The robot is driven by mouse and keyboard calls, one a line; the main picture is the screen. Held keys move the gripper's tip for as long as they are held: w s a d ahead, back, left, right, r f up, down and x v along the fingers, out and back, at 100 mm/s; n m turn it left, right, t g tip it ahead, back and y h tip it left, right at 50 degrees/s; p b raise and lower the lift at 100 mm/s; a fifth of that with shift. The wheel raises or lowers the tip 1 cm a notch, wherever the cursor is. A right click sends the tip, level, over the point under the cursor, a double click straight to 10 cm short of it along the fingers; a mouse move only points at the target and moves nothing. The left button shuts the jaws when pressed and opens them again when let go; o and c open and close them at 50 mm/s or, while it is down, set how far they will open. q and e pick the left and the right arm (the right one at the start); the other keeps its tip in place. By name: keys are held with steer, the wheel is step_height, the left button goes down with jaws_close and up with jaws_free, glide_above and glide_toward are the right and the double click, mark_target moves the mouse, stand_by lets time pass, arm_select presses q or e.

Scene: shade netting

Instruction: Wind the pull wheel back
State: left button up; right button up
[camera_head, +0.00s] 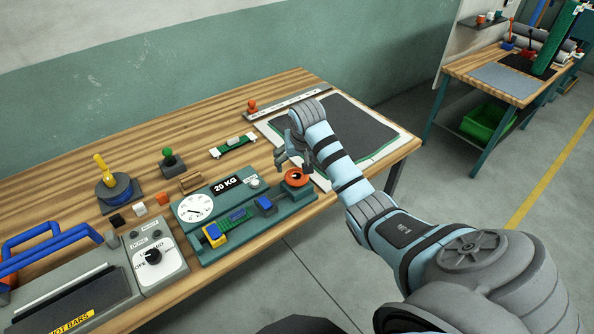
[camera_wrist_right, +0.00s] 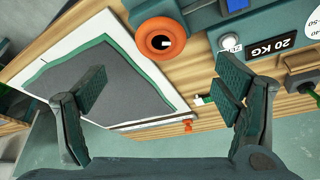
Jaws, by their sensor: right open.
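The pull wheel (camera_head: 297,177), an orange-red ring with a dark centre, sits at the right end of a teal tester (camera_head: 225,252) marked 20 KG. In the right wrist view the wheel (camera_wrist_right: 158,42) is near the top, beyond the fingertips and roughly centred between them. My right gripper (camera_head: 292,152) hangs just behind the wheel in the head view. Its two pads stand wide apart in the wrist view (camera_wrist_right: 160,95), with nothing between them. It appears apart from the wheel. My left gripper is in neither view.
The tester carries a white dial (camera_head: 195,209), a blue-and-yellow clamp (camera_head: 214,236) and a blue clamp (camera_head: 265,205). A dark sheet (camera_head: 350,125) lies behind my right arm. A sealer with a black knob (camera_head: 154,256) stands left. A small orange-topped peg (camera_head: 252,105) stands at the back.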

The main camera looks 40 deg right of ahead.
mark_target(297, 175)
steer(key=b+x, duration=0.2)
steer(key=x, duration=0.9)
steer(key=shift+w+f+b, duration=0.15)
steer(key=shift+f+b, duration=0.1)
steer(key=shift+b, duration=0.1)
steer(key=shift+r, duration=0.1)
steer(key=c, duration=1.2)
steer(key=shift+o, duration=0.2)
steer(key=shift+n, duration=0.3)
